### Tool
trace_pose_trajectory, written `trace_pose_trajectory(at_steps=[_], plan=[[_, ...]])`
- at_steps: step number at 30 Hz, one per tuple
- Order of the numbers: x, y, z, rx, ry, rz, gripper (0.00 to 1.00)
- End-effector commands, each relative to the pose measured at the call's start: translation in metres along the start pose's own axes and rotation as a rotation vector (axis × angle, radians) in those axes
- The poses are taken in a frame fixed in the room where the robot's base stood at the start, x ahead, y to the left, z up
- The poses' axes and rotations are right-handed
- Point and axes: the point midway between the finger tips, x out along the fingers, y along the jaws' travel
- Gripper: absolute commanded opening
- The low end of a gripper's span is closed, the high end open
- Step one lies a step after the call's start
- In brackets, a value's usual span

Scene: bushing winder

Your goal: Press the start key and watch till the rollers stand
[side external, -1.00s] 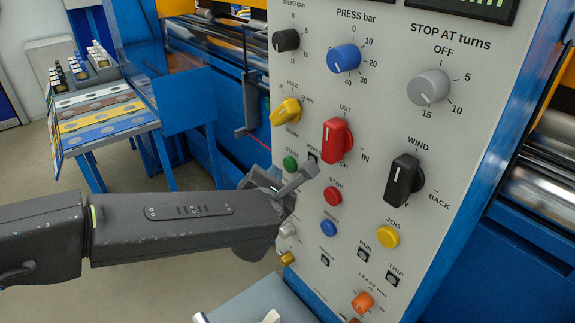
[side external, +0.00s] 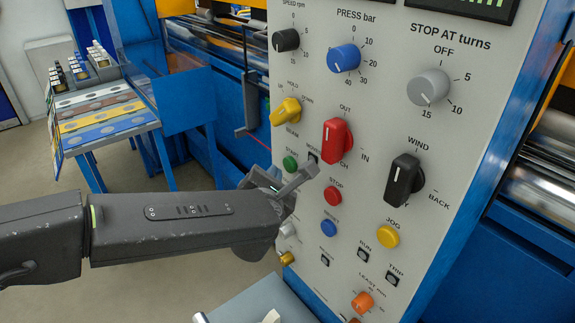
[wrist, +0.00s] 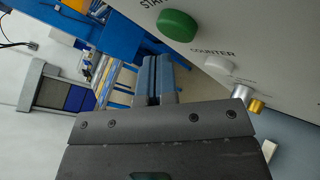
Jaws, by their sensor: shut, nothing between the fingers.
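The green start key (side external: 290,163) sits on the light grey control panel, left of the red stop button (side external: 333,196). In the wrist view the start key (wrist: 178,25) is at the top, beside the fingers and apart from them in the picture. My gripper (side external: 311,167) is shut and empty, its tip in front of the panel just right of the start key. The shut fingers of my gripper (wrist: 155,64) point up in the wrist view. Whether they touch the panel cannot be told. Shiny rollers (side external: 541,190) show at the right edge; their turning cannot be judged.
The panel carries a red selector (side external: 337,140), a black wind selector (side external: 404,181), a yellow selector (side external: 287,111) and a yellow jog button (side external: 388,237). A display, cut off, is at the top. A rack with coloured strips (side external: 100,118) stands at the left.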

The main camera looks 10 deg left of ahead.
Motion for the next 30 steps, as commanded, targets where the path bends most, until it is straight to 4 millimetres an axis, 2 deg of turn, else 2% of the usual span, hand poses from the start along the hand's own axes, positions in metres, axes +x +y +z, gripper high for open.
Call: trace_pose_trajectory(at_steps=[30], plan=[[0.0062, -0.0043, 0.0044, 0.001, 0.0, 0.0, 0.0]])
